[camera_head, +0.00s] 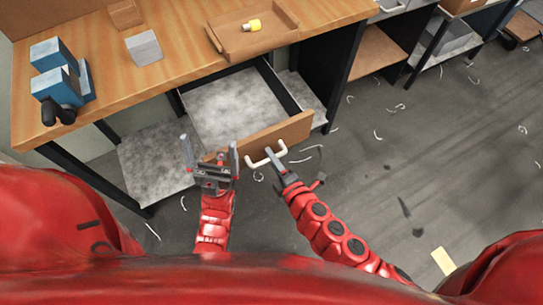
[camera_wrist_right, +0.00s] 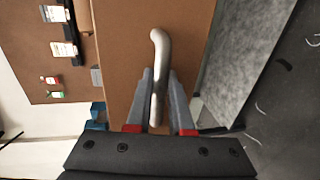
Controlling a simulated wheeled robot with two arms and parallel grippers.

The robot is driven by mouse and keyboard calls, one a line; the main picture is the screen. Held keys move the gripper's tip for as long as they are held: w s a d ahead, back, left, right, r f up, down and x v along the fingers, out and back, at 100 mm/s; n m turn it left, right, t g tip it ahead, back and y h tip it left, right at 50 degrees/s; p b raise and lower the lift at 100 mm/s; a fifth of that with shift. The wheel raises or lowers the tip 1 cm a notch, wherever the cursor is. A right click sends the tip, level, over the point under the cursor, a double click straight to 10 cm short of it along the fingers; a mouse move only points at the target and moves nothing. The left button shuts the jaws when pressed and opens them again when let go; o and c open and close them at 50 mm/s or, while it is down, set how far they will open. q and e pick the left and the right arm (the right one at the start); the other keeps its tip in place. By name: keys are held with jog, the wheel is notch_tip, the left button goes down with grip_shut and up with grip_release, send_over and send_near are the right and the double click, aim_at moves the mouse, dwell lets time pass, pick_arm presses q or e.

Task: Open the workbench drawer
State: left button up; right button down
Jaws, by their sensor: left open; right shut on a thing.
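The workbench drawer (camera_head: 232,105) is pulled out from under the wooden workbench top (camera_head: 95,95), and its grey inside shows and looks empty. Its wooden front (camera_head: 290,133) carries a pale curved handle (camera_head: 281,148). My right gripper (camera_head: 272,160) is at the handle and shut on it. In the right wrist view the metal handle (camera_wrist_right: 159,75) runs between the two fingers of my right gripper (camera_wrist_right: 160,95), in front of the brown drawer front (camera_wrist_right: 185,50). My left gripper (camera_head: 209,160) is open and empty, just left of the drawer front, with its fingers pointing up.
On the bench stand a blue device (camera_head: 58,80), a grey block (camera_head: 144,47) and a wooden tray (camera_head: 235,48) with a yellow object (camera_head: 252,25). A lower grey shelf (camera_head: 155,165) lies left of the drawer. The grey floor (camera_head: 420,150) at right has scattered pale scraps.

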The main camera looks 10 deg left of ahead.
jog(key=c, duration=0.8)
grip_release()
jog(key=shift+p+v, duration=2.3)
jog(key=shift+v, duration=6.4)
jog(key=shift+w, duration=0.1)
